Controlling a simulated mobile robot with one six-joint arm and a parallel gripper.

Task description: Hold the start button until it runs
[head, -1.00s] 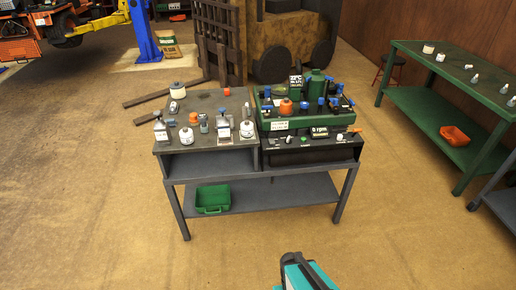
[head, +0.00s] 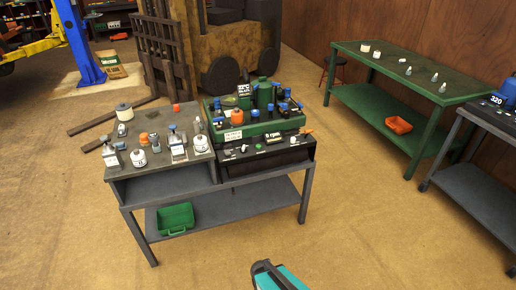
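A black control box (head: 268,152) sits at the front right of the grey workbench (head: 160,187), under the bottle-filled green tray. Its face has a small "0 rpm" readout (head: 274,138) and several small knobs or buttons, one of them greenish (head: 238,155). They are too small to tell which is the start button. An orange piece (head: 306,131) shows at the box's right end. A teal and black part of my own arm shows at the bottom edge, well apart from the workbench. My gripper's fingers do not show.
The green tray (head: 228,135) holds several bottles. Jars and small devices cover the bench's left half; a green bin (head: 175,217) is on its lower shelf. A green table (head: 345,95) and a dark cart (head: 465,185) stand right. The floor in front is clear.

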